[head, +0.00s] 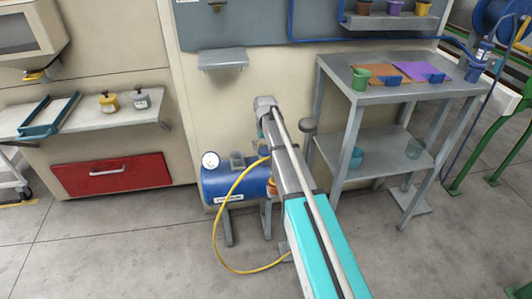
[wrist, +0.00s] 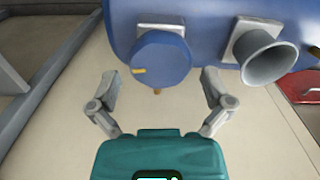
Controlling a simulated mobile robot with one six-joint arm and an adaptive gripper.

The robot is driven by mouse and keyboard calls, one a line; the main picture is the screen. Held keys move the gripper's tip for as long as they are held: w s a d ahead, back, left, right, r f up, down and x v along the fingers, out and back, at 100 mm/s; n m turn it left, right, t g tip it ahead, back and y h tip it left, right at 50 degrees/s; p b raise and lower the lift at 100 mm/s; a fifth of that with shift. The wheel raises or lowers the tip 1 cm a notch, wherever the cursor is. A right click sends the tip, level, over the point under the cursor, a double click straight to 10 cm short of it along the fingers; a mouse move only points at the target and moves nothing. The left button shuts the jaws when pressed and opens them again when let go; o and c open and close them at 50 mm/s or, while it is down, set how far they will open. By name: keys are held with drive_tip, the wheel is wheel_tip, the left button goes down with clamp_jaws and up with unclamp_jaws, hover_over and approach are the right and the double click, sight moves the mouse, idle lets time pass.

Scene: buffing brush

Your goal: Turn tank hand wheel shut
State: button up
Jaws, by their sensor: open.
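The blue tank (head: 222,186) stands on grey legs against the wall in the head view; its blue body (wrist: 225,15) fills the top of the wrist view. A round blue hand wheel (wrist: 162,55) with a yellow mark on its lower left rim sits on a pale square mount on the tank. My gripper (wrist: 159,77) is open and empty. Its two grey fingers stand left and right of the wheel's lower part, with a visible gap on each side. I cannot tell how far the fingertips reach in depth. In the head view my arm hides the gripper and the wheel.
A grey funnel-shaped port (wrist: 264,54) sticks out of the tank just right of the wheel. In the head view, a white gauge (head: 210,160) tops the tank, and a yellow hose (head: 217,232) loops to the floor. A grey shelf table (head: 385,93) stands to the right.

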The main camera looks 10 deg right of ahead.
drive_tip(key=shift+f+b, duration=0.35)
drive_tip(key=shift+f, duration=0.15)
drive_tip(key=c, duration=0.8)
drive_tip(key=shift+d, duration=0.15)
drive_tip(key=shift+c, duration=0.4)
